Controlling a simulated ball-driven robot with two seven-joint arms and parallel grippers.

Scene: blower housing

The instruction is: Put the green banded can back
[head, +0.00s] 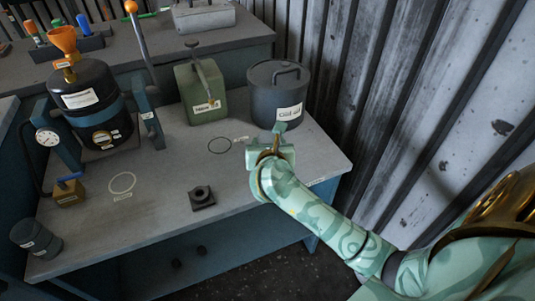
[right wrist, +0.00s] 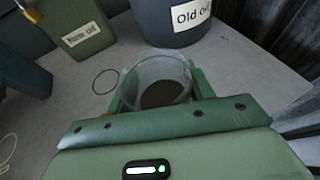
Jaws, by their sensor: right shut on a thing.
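My right gripper (head: 268,150) is over the right part of the bench, near the big Old oil drum. In the right wrist view it is shut around an open, round grey can (right wrist: 163,72) with a dark inside. The green jaws (right wrist: 160,98) cover its sides, so I cannot tell whether it carries a green band. In the head view the gripper hides the can. A thin dark ring (head: 220,145) is marked on the bench just left of the gripper; it also shows in the right wrist view (right wrist: 105,81). My left gripper is not in view.
The grey Old oil drum (head: 272,90) and a green New oil can (head: 201,95) stand behind. A small black block (head: 202,197) sits near the front.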

